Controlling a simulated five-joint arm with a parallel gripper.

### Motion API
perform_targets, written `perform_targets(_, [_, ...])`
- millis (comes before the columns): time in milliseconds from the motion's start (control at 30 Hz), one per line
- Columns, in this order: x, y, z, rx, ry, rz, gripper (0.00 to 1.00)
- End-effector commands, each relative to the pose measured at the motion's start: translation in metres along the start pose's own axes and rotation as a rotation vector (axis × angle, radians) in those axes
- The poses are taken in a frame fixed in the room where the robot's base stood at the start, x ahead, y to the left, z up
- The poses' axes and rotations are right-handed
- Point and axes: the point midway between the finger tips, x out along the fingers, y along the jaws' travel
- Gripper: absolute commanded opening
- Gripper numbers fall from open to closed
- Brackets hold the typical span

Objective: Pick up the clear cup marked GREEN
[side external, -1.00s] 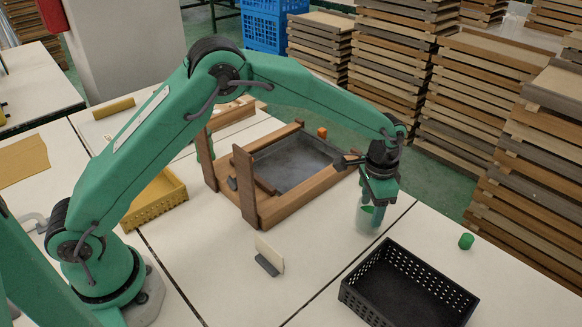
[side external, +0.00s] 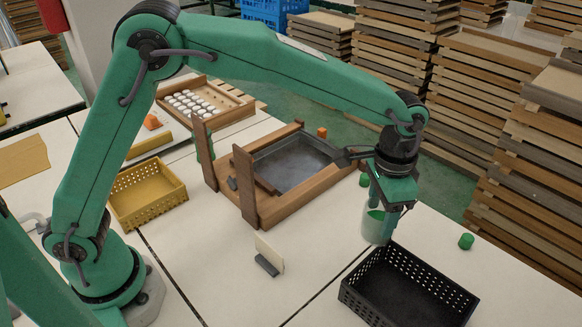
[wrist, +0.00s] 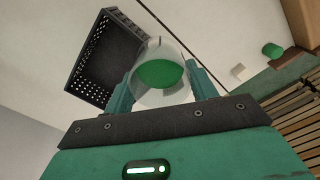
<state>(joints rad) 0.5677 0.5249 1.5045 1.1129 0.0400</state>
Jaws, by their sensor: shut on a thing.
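The clear cup (side external: 371,229) holds something green and is between the fingers of my gripper (side external: 383,205). It is upright or nearly so, beside the far left corner of the black crate. In the wrist view the cup (wrist: 158,98) sits between my two green fingers, with a round green patch inside it. My gripper is shut on it. I cannot read a GREEN mark on the cup. The side view does not clearly show the gap between the cup and the table.
The black perforated crate (side external: 350,293) is empty, close to the cup. A small green cylinder (side external: 466,241) stands right of it. A wooden frame with a grey tray (side external: 292,164) is behind left. A card in a holder (side external: 268,255) stands in front. A yellow basket (side external: 148,202) is left.

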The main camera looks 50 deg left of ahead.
Motion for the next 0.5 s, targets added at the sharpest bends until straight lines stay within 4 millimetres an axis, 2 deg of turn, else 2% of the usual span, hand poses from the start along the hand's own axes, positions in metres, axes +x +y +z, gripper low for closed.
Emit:
perform_targets(133, [-0.0046, 0.0062, 0.0018, 0.0, 0.002, 0.0, 0.31])
perform_targets(500, [-0.0049, 0.007, 0.0022, -0.001, 0.002, 0.0, 0.31])
